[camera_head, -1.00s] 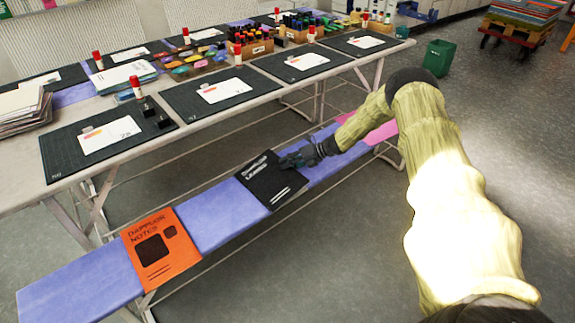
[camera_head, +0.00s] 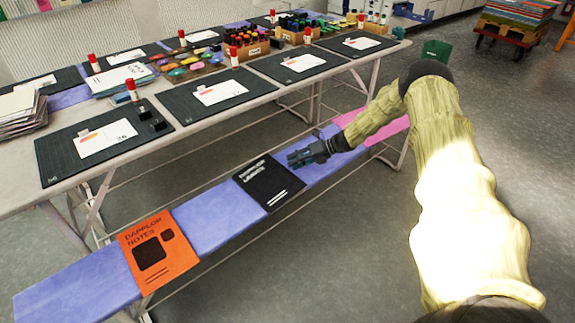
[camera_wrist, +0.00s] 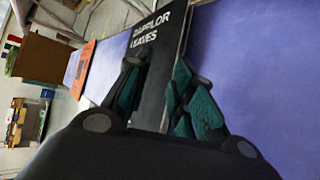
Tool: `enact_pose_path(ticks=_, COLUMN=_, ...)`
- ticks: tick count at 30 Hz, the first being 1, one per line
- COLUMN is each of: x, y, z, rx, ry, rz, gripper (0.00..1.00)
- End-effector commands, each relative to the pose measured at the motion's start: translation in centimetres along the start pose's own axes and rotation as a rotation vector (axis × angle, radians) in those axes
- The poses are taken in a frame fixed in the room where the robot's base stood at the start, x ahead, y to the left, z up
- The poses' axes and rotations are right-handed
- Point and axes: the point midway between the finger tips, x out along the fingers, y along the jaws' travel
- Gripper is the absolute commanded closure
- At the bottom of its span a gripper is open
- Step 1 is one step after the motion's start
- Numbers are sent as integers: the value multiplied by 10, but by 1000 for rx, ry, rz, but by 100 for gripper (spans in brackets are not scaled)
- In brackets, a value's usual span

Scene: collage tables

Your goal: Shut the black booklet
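The black booklet (camera_head: 268,186) lies on the blue bench with its cover facing up and white lettering on it. It looks shut and flat in the head view. In the wrist view, its cover (camera_wrist: 160,50) shows beyond and between my fingers, which hide part of it. My gripper (camera_head: 296,160) is just above the booklet's far right edge, with no booklet in its grasp. In the wrist view, the two green-padded fingers of my gripper (camera_wrist: 158,95) stand apart with a gap between them.
An orange booklet (camera_head: 158,250) lies on the bench (camera_head: 212,215) to the left. A long table (camera_head: 190,135) with black mats, cards, paper stacks and glue sticks stands behind the bench. A pink stretch (camera_head: 391,128) of bench lies to the right. A green bin (camera_head: 436,54) stands on the floor.

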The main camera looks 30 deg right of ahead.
Motion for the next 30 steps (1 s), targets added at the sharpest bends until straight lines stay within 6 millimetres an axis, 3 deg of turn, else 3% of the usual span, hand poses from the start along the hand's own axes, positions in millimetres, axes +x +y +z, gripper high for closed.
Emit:
enact_pose_path(ticks=6, x=-40, y=-1, z=0, rx=0, ry=-2, rz=0, gripper=76)
enact_pose_path(ticks=12, x=-62, y=-1, z=0, rx=1, ry=-1, rz=-1, gripper=76)
enact_pose_path(ticks=30, x=-69, y=-1, z=0, rx=1, ry=0, rz=-1, gripper=76)
